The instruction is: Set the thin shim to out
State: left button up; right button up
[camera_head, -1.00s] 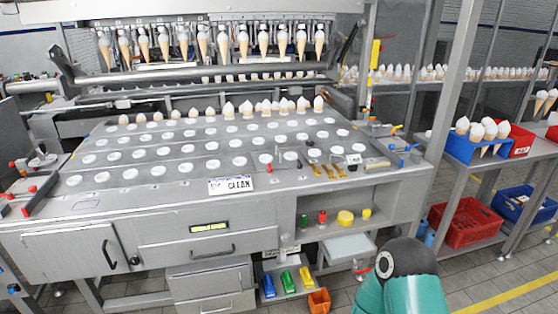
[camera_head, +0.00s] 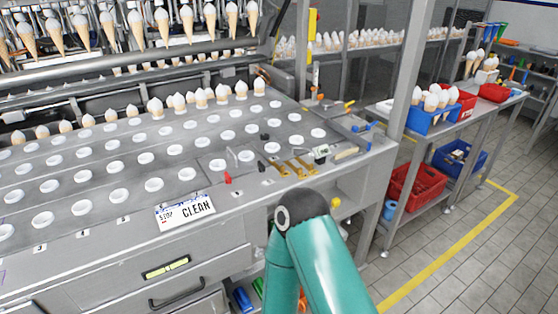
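Several flat brass-coloured strips (camera_head: 289,166) lie side by side near the right front of the grey machine table. They may be shims, but I cannot tell which one is thin, and I see no marking that reads "out". A teal link of my arm rises from the bottom of the picture, in front of the table's front edge. Its round dark joint cap is near the strips, lower in the picture. No gripper fingers show in this view.
A small red piece (camera_head: 227,178), a small display device (camera_head: 321,153) and a tan block (camera_head: 346,153) lie around the strips. Cones hang behind. A side rack holds blue (camera_head: 459,157) and red crates (camera_head: 417,190).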

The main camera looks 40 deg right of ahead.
aim_at(281, 169)
jog(key=z, duration=0.3)
jog(key=i, duration=0.7)
jog(key=z, duration=0.6)
jog(key=k, duration=0.85)
jog(key=z, duration=0.2)
jog(key=i, duration=0.85)
jog(key=u, duration=0.1)
